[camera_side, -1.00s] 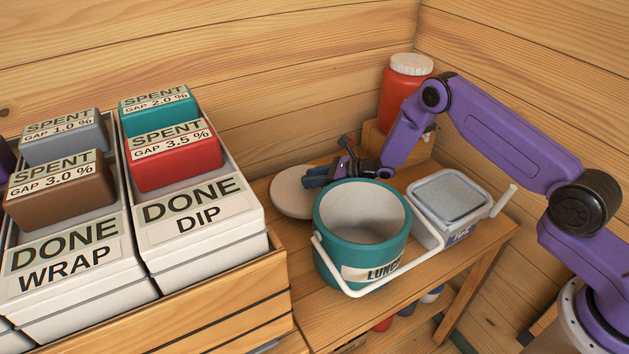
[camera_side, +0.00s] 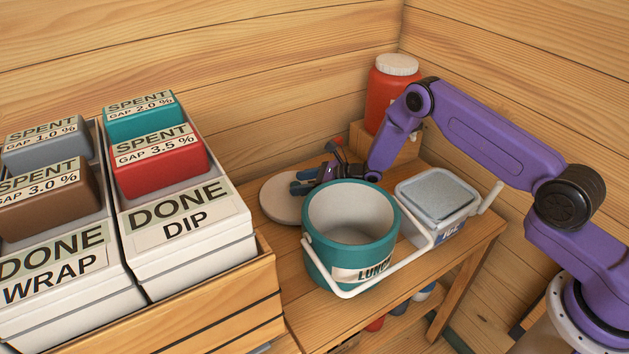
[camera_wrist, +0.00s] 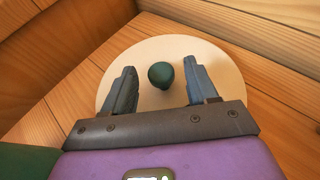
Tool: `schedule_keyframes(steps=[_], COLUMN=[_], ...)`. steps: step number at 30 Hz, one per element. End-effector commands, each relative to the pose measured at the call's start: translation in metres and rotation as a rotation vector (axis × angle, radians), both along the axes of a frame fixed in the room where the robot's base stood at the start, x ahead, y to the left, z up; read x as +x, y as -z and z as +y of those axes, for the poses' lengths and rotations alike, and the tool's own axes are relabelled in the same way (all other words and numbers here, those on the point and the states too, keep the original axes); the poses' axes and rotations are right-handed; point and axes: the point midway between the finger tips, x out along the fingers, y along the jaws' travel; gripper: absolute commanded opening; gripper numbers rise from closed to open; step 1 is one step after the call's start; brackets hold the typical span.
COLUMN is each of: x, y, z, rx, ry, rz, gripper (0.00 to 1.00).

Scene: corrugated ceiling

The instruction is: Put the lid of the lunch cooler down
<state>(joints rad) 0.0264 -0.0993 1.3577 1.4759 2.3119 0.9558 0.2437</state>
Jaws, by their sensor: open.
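The lunch cooler (camera_side: 325,255) is a teal round tub marked LUNCH. It stands upright and uncovered on the wooden bench, its white handle hanging down in front. Its lid (camera_side: 280,201) is a flat cream disc lying on the bench behind and left of the cooler. In the wrist view the lid (camera_wrist: 165,48) has a dark green round knob (camera_wrist: 160,75) at its middle. My gripper (camera_side: 303,181) is low over the lid. In the wrist view my gripper (camera_wrist: 160,68) is open, one finger each side of the knob with gaps between.
A blue-grey ice box (camera_side: 438,195) stands close right of the cooler. A red jar (camera_side: 388,98) with a white cap sits on a wooden block behind. A wooden crate (camera_side: 200,315) with DONE bins fills the left. Wooden walls close off the back.

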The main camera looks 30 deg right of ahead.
Motion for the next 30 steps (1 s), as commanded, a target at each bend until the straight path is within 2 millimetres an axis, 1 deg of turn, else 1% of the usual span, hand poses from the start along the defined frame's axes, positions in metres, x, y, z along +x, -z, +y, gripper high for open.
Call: schedule_keyframes(steps=[5, 21, 24, 30], x=[-0.009, -0.066, -0.073, -0.079], y=[-0.007, -0.04, -0.043, -0.047], z=[-0.011, -0.067, -0.074, -0.078], rx=[0.001, 0.001, -0.001, 0.001], ry=[0.003, 0.003, 0.002, 0.0], rz=[0.002, 0.001, 0.001, 0.001], gripper=[0.58, 0.58, 0.58, 0.58])
